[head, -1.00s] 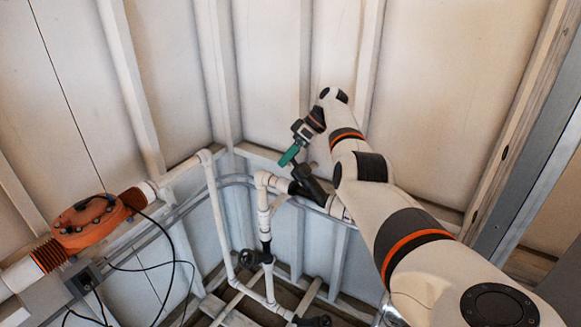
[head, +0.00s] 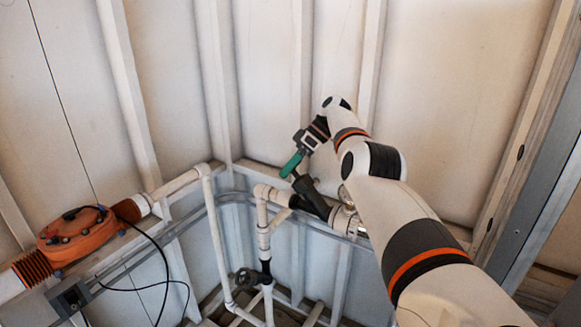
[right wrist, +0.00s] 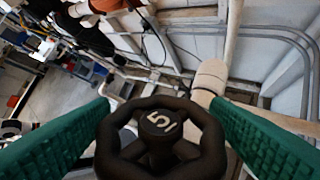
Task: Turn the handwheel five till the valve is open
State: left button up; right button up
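Handwheel five (right wrist: 197,145) is a black lobed wheel with a white 5 on its hub, large in the lower middle of the right wrist view. My right gripper (right wrist: 160,104) has one green finger on each side of the wheel, with no clear gap at the rim; it appears shut on it. In the head view, the green fingers of my right gripper (head: 290,165) are beside the black valve body (head: 312,196) on the white pipe. The wheel cannot be made out there. My left gripper is out of view.
An orange housing (head: 78,236) with black cables sits on the pipe at left. Another black handwheel (head: 246,277) is lower on the white pipework. Ribbed walls stand close behind the valve. The right wrist view shows cluttered floor at upper left.

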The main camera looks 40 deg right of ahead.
dwell(0.3)
jog(key=shift+r, duration=0.3)
notch_tip(320, 180, up, 2)
notch_tip(320, 180, up, 7)
jog(key=p, duration=0.8)
jog(key=shift+a, duration=0.1)
jog(key=shift+r+p, duration=0.2)
jog(key=shift+p, duration=0.5)
